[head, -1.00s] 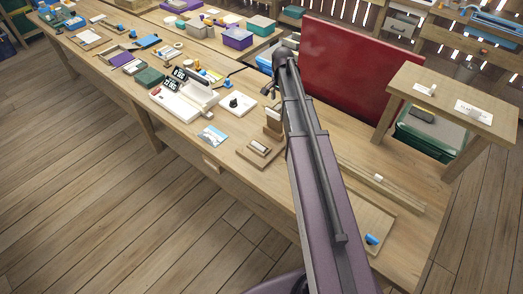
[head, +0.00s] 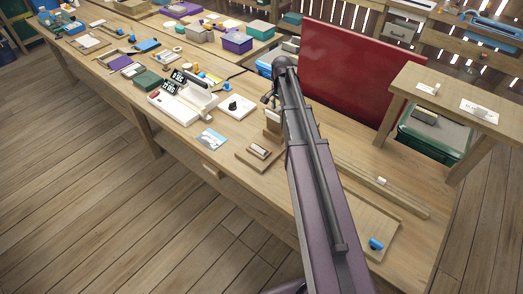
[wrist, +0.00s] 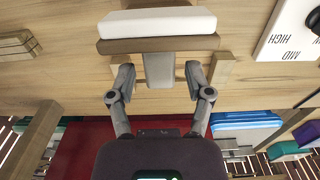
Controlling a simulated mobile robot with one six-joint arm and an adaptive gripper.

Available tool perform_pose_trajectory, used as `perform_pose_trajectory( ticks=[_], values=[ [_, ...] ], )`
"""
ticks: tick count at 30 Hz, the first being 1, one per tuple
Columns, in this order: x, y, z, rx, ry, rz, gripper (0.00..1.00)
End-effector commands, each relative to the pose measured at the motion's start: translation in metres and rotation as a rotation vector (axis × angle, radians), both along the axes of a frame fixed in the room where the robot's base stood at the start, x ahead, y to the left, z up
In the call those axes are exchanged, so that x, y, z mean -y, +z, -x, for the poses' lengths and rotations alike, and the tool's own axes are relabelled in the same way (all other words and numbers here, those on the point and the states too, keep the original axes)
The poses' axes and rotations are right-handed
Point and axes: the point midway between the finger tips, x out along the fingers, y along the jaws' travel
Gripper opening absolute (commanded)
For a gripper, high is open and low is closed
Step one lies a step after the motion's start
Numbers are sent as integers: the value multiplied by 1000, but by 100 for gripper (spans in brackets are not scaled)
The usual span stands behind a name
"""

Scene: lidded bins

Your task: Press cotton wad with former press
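In the head view, a small wooden stand (head: 252,161) near the bench's front edge bears a pale, wad-like block (head: 259,150). A wooden upright (head: 273,127) stands just behind it. I take this to be the former press and cotton wad, but cannot be sure at this size. In the wrist view, a white bar (wrist: 157,22) lies against a brown plate (wrist: 158,44), with a grey stem (wrist: 160,71) projecting from it. My gripper (wrist: 160,80) is open, one finger on each side of the stem with visible gaps. My arm hides part of the area behind the upright.
A white board with a black knob (head: 235,106) and a labelled white device (head: 174,106) stand to the left. A red panel (head: 350,70) rises behind my arm. A long wooden strip (head: 390,188) and a tray with a blue piece (head: 376,243) lie to the right.

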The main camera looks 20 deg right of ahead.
Motion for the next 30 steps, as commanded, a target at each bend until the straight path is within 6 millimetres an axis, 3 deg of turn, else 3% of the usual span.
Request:
perform_pose_trajectory(
  ticks=[1,3,30],
  values=[
    [0,0,0,0,0,0,39],
    [0,0,0,0,0,0,22],
    [-17,4,11,-2,1,-1,22]
  ],
)
